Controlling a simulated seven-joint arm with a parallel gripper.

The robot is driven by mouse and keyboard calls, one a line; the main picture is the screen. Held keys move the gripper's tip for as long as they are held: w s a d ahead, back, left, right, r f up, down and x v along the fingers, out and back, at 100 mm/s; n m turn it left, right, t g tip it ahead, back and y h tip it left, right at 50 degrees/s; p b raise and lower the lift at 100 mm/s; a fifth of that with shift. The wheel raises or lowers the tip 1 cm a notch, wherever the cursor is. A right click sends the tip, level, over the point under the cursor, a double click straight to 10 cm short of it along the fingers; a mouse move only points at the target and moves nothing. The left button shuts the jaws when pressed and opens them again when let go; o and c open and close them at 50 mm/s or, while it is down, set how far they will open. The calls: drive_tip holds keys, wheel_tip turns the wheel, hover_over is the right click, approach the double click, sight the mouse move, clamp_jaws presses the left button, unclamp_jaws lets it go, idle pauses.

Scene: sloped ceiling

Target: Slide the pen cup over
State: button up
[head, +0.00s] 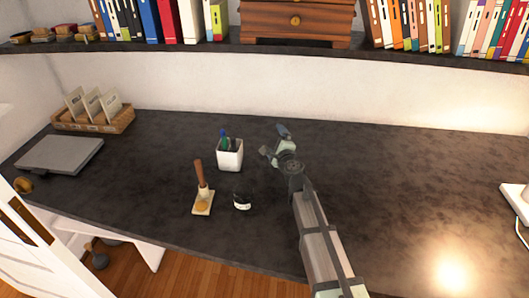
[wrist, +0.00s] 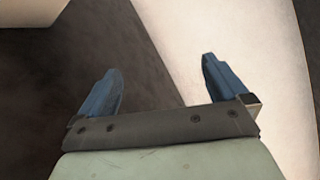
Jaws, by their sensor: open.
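The white square pen cup (head: 230,158) stands upright on the dark countertop (head: 400,200), with a blue pen and a green pen (head: 225,143) in it. My gripper (head: 273,141) is just to the right of the cup and apart from it, low over the countertop. Its blue fingers (wrist: 162,67) are spread and hold nothing. In the wrist view a pale shape (wrist: 28,10) at the upper left may be the cup, but I cannot be sure. The dark countertop and a white wall show beyond the fingers.
A wooden-handled tool on a pale base (head: 202,202) and a small dark jar (head: 242,201) stand in front of the cup. A grey closed laptop (head: 60,154) and a card box (head: 95,120) are left. The countertop's right side is mostly clear. A loaded shelf (head: 230,47) hangs above.

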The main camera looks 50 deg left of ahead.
sight(230, 148)
drive_tip(key=w+g, duration=0.1)
drive_tip(key=w, duration=0.2)
drive_tip(key=w+d+f, duration=0.1)
drive_tip(key=w, duration=0.2)
drive_tip(key=w+d+f+g, duration=0.1)
drive_tip(key=w, duration=0.2)
drive_tip(key=shift+d+n+g, duration=0.2)
drive_tip(key=shift+n+g, duration=0.1)
drive_tip(key=s+a+g, duration=0.1)
drive_tip(key=s+g, duration=0.1)
drive_tip(key=s+a+f+g, duration=0.1)
drive_tip(key=s+g, duration=0.1)
drive_tip(key=s+a+g, duration=0.2)
drive_tip(key=shift+s+f+g+y, duration=0.25)
drive_tip(key=shift+g+y, duration=0.05)
drive_tip(key=shift+y, duration=0.1)
drive_tip(key=s+g+h, duration=0.1)
drive_tip(key=s+g, duration=0.2)
drive_tip(key=g, duration=0.1)
drive_tip(key=s+g+h, duration=0.1)
drive_tip(key=s+g, duration=0.2)
drive_tip(key=shift+r+m+g, duration=0.15)
drive_tip(key=shift+m+g, duration=0.25)
drive_tip(key=shift+s+d+r+g+h, duration=0.2)
drive_tip(key=shift+s+d+g+h, duration=0.25)
drive_tip(key=shift+s+g, duration=0.3)
drive_tip(key=shift+w, duration=0.1)
drive_tip(key=x, duration=1.3)
drive_tip(key=shift+s+a+r, duration=0.1)
drive_tip(key=shift+s+a, duration=0.2)
